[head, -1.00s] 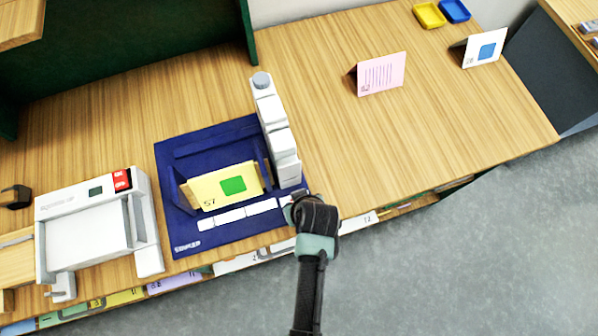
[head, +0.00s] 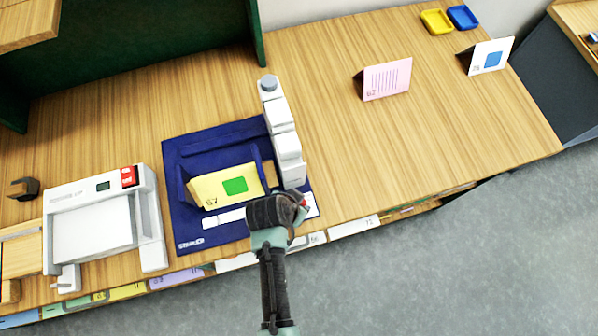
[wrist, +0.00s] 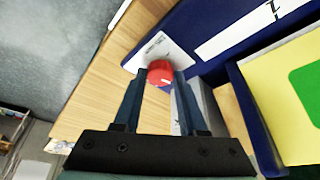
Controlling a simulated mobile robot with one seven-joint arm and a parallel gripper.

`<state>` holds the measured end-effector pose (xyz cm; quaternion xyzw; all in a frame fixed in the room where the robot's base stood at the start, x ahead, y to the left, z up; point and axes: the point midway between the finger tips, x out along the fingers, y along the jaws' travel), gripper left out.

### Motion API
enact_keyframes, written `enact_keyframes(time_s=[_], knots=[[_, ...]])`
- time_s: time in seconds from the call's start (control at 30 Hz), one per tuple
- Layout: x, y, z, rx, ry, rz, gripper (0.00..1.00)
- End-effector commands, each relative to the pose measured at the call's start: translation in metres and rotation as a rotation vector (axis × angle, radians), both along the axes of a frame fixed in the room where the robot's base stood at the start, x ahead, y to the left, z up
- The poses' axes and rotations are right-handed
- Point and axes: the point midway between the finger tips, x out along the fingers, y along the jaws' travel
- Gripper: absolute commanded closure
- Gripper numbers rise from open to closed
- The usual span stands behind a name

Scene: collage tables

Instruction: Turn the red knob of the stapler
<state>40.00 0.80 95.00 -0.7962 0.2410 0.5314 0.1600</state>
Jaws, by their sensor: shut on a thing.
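The stapler is a dark blue base (head: 190,226) with a white upright column (head: 284,140) along its right side. A yellow card with a green square (head: 212,191) stands on the base. In the head view my gripper (head: 298,206) covers part of the base's front edge.
A pink card (head: 387,80), a white card with a blue square (head: 490,56), and yellow and blue trays (head: 436,21) are at the right and back.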

Motion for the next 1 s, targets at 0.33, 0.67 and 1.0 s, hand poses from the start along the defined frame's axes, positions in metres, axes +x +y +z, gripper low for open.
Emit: enact_keyframes(time_s=[0.33,0.67,1.0], knots=[[0.0037,0.003,-0.0016,0.001,-0.003,-0.318,1.0],[0.0048,0.0035,-0.0012,0.002,-0.002,-0.552,1.0],[0.0047,0.0037,-0.0006,0.003,0.0,-0.66,1.0]])
